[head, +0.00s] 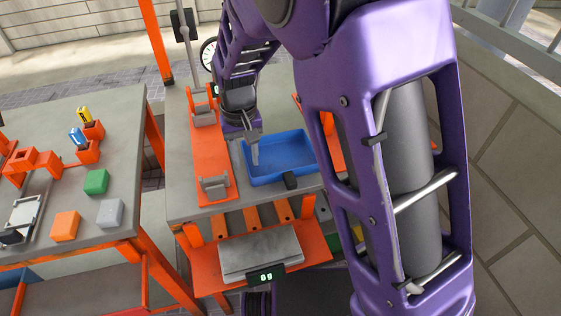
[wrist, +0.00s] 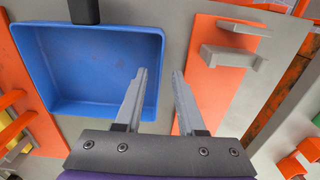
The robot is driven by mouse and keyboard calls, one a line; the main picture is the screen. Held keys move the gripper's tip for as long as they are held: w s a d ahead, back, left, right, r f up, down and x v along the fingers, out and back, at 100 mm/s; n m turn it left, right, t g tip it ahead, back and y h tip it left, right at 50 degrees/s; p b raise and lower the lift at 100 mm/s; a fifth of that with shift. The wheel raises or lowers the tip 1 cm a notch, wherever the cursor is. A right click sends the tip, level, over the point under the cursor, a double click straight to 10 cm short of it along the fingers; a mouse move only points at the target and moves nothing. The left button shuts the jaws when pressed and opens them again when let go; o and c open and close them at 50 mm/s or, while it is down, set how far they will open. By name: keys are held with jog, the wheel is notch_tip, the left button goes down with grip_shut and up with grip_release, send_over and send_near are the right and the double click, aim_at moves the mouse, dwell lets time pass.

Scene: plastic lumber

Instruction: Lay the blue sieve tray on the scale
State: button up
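In the wrist view the tray (wrist: 85,65) fills the upper left. My gripper (head: 255,155) is at the tray's left edge in the head view, pointing down. In the wrist view my gripper (wrist: 158,72) is open, one finger over the tray's inside and the other outside its wall. I cannot tell if either finger touches the wall. The scale (head: 260,252) has a bare grey plate on a lower orange shelf and its display reads 0 g.
An orange plate with grey brackets (head: 214,186) lies left of the tray. Orange strips (head: 252,215) lie between the tray and the scale. A left table (head: 130,185) carries green, orange and grey blocks. My purple arm hides the right side.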

jog(key=shift+f, duration=0.1)
grip_shut()
dwell(1.4)
